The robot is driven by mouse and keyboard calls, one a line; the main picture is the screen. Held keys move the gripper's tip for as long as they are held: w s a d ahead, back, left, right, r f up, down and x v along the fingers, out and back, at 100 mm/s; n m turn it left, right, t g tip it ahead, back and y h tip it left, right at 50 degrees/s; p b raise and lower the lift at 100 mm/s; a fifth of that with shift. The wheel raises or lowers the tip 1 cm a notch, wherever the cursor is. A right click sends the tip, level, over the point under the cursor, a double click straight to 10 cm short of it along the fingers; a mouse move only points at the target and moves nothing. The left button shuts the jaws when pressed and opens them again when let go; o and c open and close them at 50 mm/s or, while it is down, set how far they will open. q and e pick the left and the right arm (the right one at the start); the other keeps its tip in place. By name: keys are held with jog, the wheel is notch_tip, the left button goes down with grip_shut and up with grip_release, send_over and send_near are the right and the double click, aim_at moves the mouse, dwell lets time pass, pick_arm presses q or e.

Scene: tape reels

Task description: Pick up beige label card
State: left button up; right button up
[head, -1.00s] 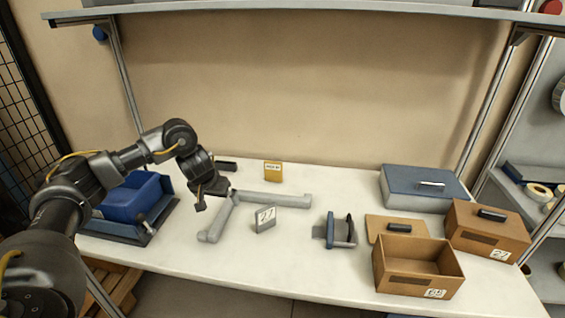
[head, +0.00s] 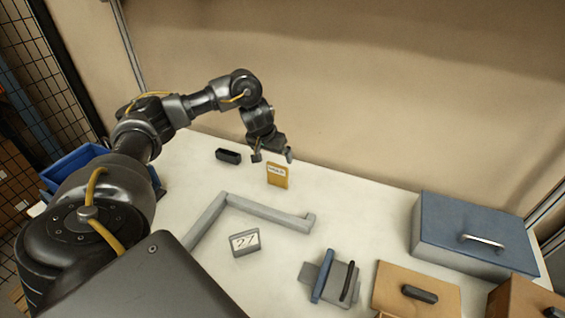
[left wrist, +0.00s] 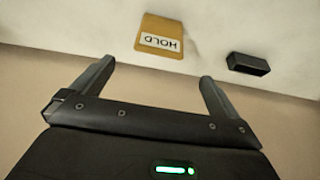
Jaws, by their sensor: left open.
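A mustard-yellow card (head: 277,180) with a white HOLD label stands on the table toward the back. It also shows upside down in the left wrist view (left wrist: 160,28), beyond the gap between my fingers. A small grey stand (head: 245,252) with a white label, marked with what looks like a number, is nearer the front. No card looks clearly beige. My left gripper (head: 273,157) is open and empty, just above and behind the HOLD card in the head view. Its two fingers (left wrist: 157,72) show apart in the left wrist view. My right gripper is not in view.
A small black holder (head: 228,156) lies left of the HOLD card. A grey L-shaped rail (head: 265,211) lies in front of it. A blue-grey reel holder (head: 328,280), a brown lid (head: 392,290) and a blue-lidded box (head: 460,215) are to the right. A blue bin (head: 70,165) is at left.

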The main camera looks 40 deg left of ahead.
aim_at(277, 164)
pick_arm(q)
jog(key=b+x, duration=0.2)
jog(key=x, duration=0.3)
jog(key=shift+f, duration=0.2)
jog(key=shift+f+b, duration=0.2)
jog(key=shift+b, duration=0.1)
jog(key=b+x, duration=0.1)
jog(key=x, duration=0.3)
jog(key=shift+w+f, duration=0.3)
jog(key=shift+f, duration=0.2)
jog(key=shift+r, duration=0.1)
jog(key=c, duration=0.9)
jog(key=shift+c, duration=0.5)
